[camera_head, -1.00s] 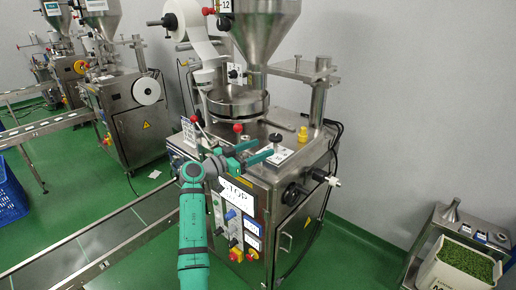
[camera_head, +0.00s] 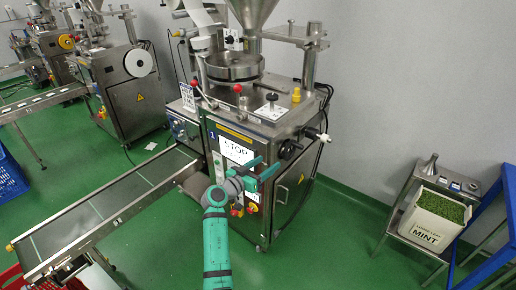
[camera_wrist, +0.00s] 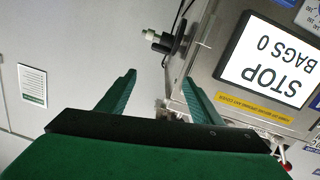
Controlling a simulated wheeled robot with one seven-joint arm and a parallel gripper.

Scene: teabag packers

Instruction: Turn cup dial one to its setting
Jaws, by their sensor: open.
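Machine one (camera_head: 240,130) is a steel packer with a hopper. On its top deck is a small black knob (camera_head: 271,97) on a white marked plate (camera_head: 270,111), which looks like the cup dial. Its pointer setting is too small to read. My gripper (camera_head: 268,168) is open and empty, in front of the machine's front panel, below and apart from that knob. In the wrist view the open fingers (camera_wrist: 158,78) point towards the wall and the machine's side. The screen (camera_wrist: 268,60) there reads STOP, BAGS 0. Part of a scale label (camera_wrist: 309,16) shows at the top right corner.
A black handwheel (camera_head: 289,149) and a crank handle (camera_head: 318,135) stick out at the machine's right. A conveyor (camera_head: 110,205) runs out at lower left. A mint crate (camera_head: 428,228) stands on a low stand at right. Green floor between is free.

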